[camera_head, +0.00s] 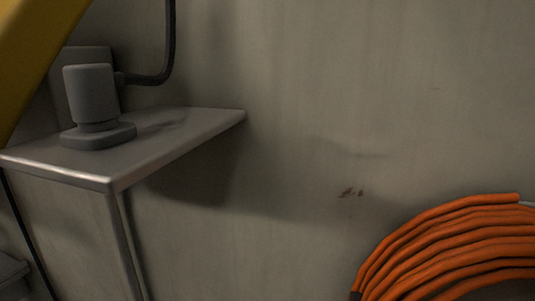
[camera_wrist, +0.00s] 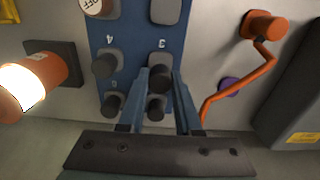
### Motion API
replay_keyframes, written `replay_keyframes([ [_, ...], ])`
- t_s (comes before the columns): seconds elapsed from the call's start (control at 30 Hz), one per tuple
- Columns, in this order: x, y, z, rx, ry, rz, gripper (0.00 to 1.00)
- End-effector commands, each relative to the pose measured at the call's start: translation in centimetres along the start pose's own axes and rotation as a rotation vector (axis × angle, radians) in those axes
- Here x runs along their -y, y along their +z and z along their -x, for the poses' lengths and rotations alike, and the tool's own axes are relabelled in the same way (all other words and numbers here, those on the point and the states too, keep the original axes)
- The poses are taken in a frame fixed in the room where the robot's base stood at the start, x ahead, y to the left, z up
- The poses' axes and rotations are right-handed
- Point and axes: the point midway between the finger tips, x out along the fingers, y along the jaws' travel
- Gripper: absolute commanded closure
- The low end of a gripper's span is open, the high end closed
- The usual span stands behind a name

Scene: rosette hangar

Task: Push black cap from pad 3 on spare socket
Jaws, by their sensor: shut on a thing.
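In the wrist view a blue panel (camera_wrist: 133,45) carries pads, dark caps and white labels. The label 3 (camera_wrist: 162,43) sits between a bare-looking grey pad (camera_wrist: 165,10) and a black cap (camera_wrist: 160,78). My gripper (camera_wrist: 160,75) has its two blue fingers on either side of this cap and is shut on it. I cannot tell whether the cap touches the panel. Another dark cap (camera_wrist: 156,106) shows just below, between the fingers. I cannot identify the spare socket in either view. The head view shows neither my gripper nor the panel.
Dark caps (camera_wrist: 106,64) stand left of my fingers. A lit orange lamp (camera_wrist: 35,82) juts out at left. The head view shows a metal shelf (camera_head: 170,150) and an orange hose coil (camera_head: 450,240).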

Motion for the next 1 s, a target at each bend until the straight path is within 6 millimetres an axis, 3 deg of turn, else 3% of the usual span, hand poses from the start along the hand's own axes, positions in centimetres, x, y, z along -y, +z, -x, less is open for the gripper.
replay_keyframes([
  [1.0,0.0,0.0,3.5,-0.001,0.000,0.000,1.00],
])
